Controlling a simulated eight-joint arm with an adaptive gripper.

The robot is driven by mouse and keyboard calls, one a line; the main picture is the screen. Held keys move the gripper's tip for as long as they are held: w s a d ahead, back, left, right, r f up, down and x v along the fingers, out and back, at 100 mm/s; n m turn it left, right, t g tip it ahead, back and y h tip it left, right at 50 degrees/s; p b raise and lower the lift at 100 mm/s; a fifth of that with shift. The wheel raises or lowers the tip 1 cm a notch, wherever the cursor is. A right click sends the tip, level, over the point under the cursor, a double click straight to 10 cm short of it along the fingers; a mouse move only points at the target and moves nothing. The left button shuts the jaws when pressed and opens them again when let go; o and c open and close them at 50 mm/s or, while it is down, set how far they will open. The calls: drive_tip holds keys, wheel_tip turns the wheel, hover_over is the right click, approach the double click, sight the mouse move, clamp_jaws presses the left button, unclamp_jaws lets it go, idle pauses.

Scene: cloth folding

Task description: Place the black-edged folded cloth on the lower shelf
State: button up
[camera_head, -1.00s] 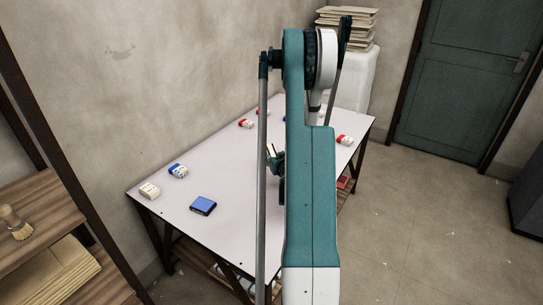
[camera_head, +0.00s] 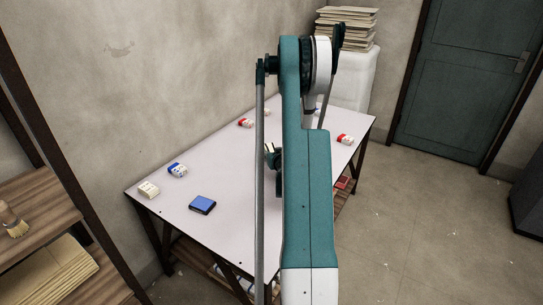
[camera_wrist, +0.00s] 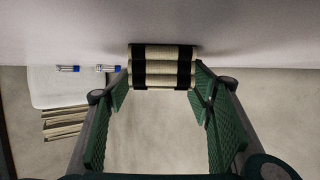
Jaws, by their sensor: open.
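A cream folded cloth with black bands along its edges (camera_wrist: 162,67) lies on the pale table top in the wrist view. My gripper (camera_wrist: 161,88) is open, with its green fingers spread to either side of the cloth's near end. I cannot tell whether the fingers touch it. In the head view my arm hides most of the gripper, and only a small part shows beside the arm over the table. A slatted wooden lower shelf (camera_head: 190,251) shows under the table (camera_head: 235,170).
A dark blue folded item (camera_head: 202,204), a blue-and-white bundle (camera_head: 177,170), a cream bundle (camera_head: 148,189) and red-and-white bundles (camera_head: 345,139) lie spread on the table. A wooden rack (camera_head: 45,200) with a brush (camera_head: 14,221) stands at the left. Open floor lies right of the table.

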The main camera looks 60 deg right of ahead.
sight(272, 151)
drive_tip(key=shift+w+d, duration=0.1)
idle(0.5)
drive_tip(key=c, duration=1.1)
wheel_tip(272, 151, up, 10)
drive_tip(key=p, duration=0.3)
idle(0.4)
idle(0.4)
